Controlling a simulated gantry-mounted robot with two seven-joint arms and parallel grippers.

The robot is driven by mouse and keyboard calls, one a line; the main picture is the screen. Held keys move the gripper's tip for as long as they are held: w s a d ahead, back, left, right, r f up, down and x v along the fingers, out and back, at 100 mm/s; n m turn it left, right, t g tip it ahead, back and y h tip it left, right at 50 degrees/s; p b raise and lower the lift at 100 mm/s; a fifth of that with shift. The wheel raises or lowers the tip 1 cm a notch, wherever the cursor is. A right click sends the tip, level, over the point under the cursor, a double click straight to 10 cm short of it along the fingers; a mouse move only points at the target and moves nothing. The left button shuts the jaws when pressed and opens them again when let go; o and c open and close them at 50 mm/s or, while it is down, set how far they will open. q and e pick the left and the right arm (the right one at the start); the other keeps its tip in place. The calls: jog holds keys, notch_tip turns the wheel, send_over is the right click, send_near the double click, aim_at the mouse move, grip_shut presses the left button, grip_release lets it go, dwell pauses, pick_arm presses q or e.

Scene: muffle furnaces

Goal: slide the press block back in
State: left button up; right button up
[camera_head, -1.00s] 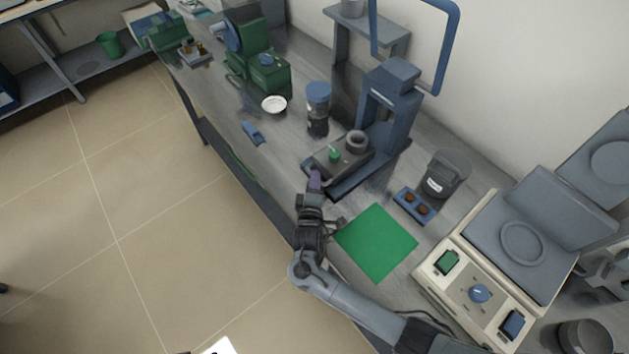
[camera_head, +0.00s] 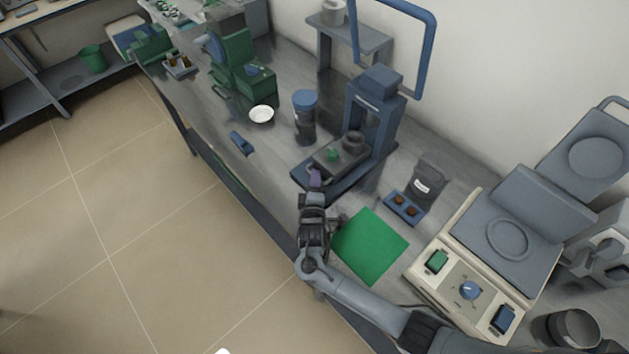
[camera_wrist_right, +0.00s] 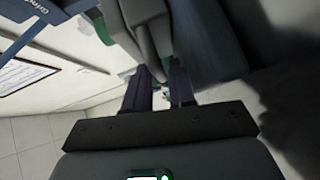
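The press block (camera_head: 326,161) is a dark grey slab with a small green piece (camera_head: 332,154) and a grey ring (camera_head: 352,141) on top. It lies on the base of the blue press (camera_head: 375,112), with its ring end towards the frame and a strip of base bare at the front. My right gripper (camera_head: 315,177) has its purple fingertips at the block's front end. In the right wrist view its fingers (camera_wrist_right: 160,83) stand a little apart, with a grey part reaching between their tips; whether they grip it is unclear. My left gripper is not in view.
A green mat (camera_head: 370,246) and a blue tray with two brown pieces (camera_head: 404,207) lie right of my gripper. A blue-lidded jar (camera_head: 304,115) stands left of the press. A hotplate-like device (camera_head: 470,290) is at the right.

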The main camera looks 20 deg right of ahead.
jog(key=p+v, duration=0.2)
jog(key=v, duration=0.8)
jog(key=shift+s+a, duration=0.2)
jog(key=shift+s, duration=0.2)
